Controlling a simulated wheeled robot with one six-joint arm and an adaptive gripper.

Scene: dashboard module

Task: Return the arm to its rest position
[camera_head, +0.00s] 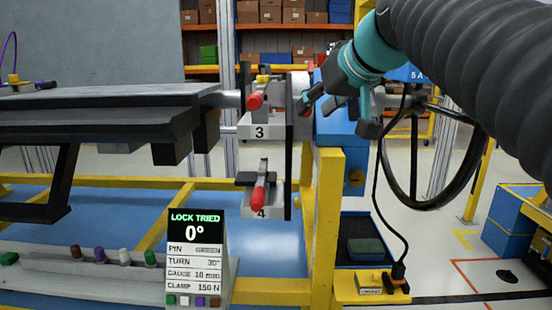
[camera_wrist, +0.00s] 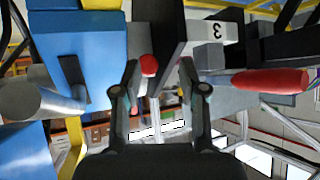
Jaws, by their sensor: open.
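My gripper (camera_head: 337,113), on a teal wrist with a black ribbed sleeve, is raised at the upper right of the head view. It is just right of the black upright plate (camera_head: 292,150) at the end of the dashboard module (camera_head: 90,103). In the wrist view the fingers of my gripper (camera_wrist: 160,72) are apart. A small red knob (camera_wrist: 148,65) shows between them, near the left finger; I cannot tell whether they touch. The clamp marked 3 (camera_head: 259,132) has a red handle (camera_head: 255,101), also seen in the wrist view (camera_wrist: 270,82).
A sign (camera_head: 196,258) reads LOCK TRIED 0°. A lower clamp (camera_head: 260,196) has a red handle. A blue box (camera_head: 342,152) and yellow post (camera_head: 327,220) stand below my gripper. Shelves with boxes (camera_head: 290,12) stand behind.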

